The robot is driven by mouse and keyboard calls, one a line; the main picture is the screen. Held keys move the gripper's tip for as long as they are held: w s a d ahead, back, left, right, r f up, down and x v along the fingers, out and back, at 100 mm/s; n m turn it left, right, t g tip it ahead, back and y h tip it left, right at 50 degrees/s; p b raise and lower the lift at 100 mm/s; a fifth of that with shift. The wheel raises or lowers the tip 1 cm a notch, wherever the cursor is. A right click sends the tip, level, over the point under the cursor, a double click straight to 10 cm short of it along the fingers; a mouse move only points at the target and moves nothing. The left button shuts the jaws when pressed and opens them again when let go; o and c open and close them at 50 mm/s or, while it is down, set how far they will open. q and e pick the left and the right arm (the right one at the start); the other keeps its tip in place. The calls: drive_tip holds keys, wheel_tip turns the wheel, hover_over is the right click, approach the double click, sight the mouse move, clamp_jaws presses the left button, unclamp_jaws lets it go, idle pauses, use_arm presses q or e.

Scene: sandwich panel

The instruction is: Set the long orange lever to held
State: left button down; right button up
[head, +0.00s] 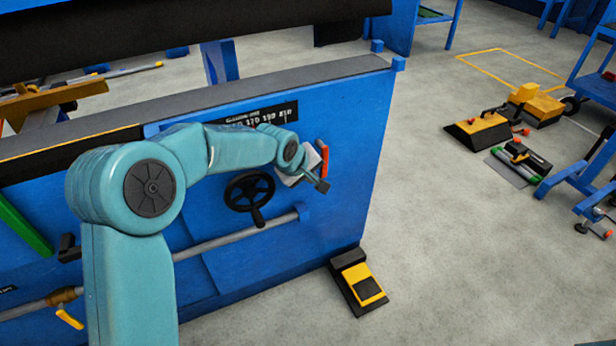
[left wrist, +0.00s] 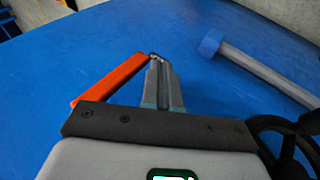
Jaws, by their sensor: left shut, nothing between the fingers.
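The long orange lever (head: 323,155) is on the right part of the blue panel (head: 345,190), partly hidden behind my left gripper (head: 322,187). In the left wrist view the lever (left wrist: 110,80) is a straight orange bar slanting up to the right. There the fingers of my left gripper (left wrist: 156,60) are shut and empty, with their tips beside the lever's upper right end. I cannot tell whether they touch it. The lever's lower left end is partly hidden by the gripper body. My right gripper is in neither view.
A black handwheel (head: 249,190) sits left of the gripper. A grey rod (head: 235,237) runs along the panel below it. A dark label plate (head: 262,113) is above. A yellow and black pedal (head: 357,280) stands on the floor.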

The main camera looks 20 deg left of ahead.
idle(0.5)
use_arm(q)
drive_tip(key=p+v, duration=0.5)
drive_tip(key=v, duration=1.1)
drive_tip(key=shift+s, duration=0.15)
